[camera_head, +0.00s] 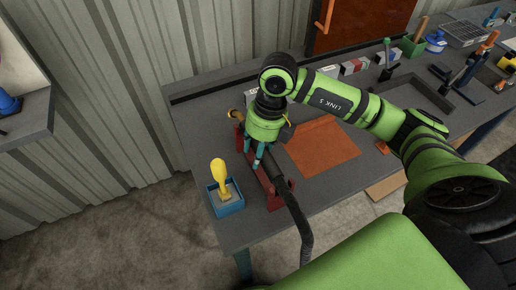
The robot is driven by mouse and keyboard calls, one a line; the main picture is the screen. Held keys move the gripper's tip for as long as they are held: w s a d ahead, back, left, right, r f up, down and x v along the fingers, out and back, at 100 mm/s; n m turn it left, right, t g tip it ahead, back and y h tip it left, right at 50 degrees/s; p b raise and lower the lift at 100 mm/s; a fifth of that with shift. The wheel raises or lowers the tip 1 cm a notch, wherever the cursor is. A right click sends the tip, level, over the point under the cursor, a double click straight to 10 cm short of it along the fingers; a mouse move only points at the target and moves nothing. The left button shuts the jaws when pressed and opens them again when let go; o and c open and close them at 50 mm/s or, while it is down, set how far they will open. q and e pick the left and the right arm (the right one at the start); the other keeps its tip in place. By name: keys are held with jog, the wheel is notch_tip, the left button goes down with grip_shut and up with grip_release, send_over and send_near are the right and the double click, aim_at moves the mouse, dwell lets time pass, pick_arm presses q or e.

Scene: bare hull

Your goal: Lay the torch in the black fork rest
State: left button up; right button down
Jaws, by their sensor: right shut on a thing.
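My right gripper (259,162) points down at the left end of the bench. It is shut on the torch, a dark tube with a brass-coloured tip (237,115) and a thick dark hose (299,222) hanging over the front edge. A dark red stand (279,194) is right under and beside the torch; I cannot tell whether they touch. The gripper hides the middle of the torch. I cannot pick out a black fork rest with certainty; small dark stands (468,80) are at the right. My left gripper is not in view.
A blue box (229,207) with a yellow-handled tool (219,172) stands left of the torch. An orange-brown sheet (321,146) lies flat to its right. A dark tray (415,96), small boxes (354,66) and a green holder (411,47) are along the back.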

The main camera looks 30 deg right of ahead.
jog(key=shift+f, duration=0.2)
dwell(0.5)
jog(key=c, duration=0.5)
grip_release()
jog(key=shift+b, duration=0.3)
jog(key=shift+c, duration=0.2)
